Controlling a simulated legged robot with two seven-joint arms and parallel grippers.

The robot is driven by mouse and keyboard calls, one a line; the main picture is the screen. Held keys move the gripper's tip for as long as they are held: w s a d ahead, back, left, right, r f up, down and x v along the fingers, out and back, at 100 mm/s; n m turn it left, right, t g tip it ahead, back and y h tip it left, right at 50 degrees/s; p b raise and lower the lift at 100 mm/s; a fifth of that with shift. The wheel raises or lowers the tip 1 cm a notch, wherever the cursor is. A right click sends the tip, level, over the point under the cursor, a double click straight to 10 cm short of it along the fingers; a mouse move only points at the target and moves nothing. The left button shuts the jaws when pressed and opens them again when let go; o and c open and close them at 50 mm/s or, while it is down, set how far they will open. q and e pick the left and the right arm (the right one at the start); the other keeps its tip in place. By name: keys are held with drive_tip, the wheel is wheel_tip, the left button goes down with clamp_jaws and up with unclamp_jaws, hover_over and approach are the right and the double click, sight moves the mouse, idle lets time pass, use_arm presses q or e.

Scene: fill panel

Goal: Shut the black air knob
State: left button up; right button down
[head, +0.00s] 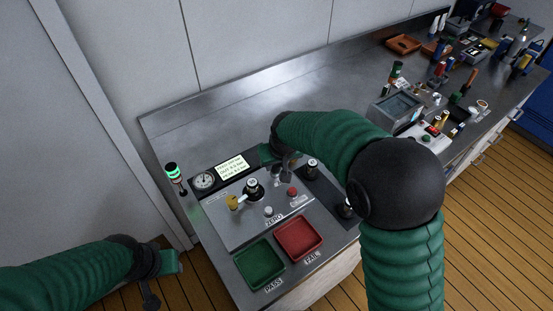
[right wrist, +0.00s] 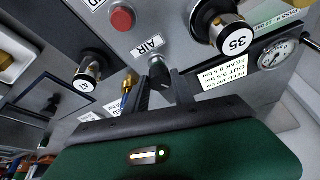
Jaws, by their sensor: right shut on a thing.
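The black air knob (right wrist: 159,72) sits on the grey panel beside a white label reading AIR in the right wrist view. My right gripper (right wrist: 163,88) has its two dark fingers on either side of the knob and is shut on it. In the head view my right gripper (head: 282,168) is over the back right part of the grey panel (head: 222,217), and the knob is largely hidden there. My left gripper (head: 172,262) hangs at the lower left, off the bench and apart from the panel; its jaws are too small to judge.
Around the knob are a red button (head: 292,192), a black cylinder marked 35 (head: 253,187), a gauge (head: 204,181) and a lit display (head: 232,166). A green tray (head: 258,265) and a red tray (head: 299,239) lie in front. Cluttered tools fill the bench's far right.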

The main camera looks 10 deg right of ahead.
drive_tip(key=m+h+p, duration=0.1)
drive_tip(key=m, duration=0.1)
drive_tip(key=m+h+p, duration=0.1)
drive_tip(key=m, duration=0.2)
drive_tip(key=shift+w+a+r, duration=0.2)
drive_tip(key=shift+m, duration=0.4)
drive_tip(key=c, duration=1.4)
unclamp_jaws()
drive_tip(key=o, duration=0.3)
drive_tip(key=shift+f, duration=0.15)
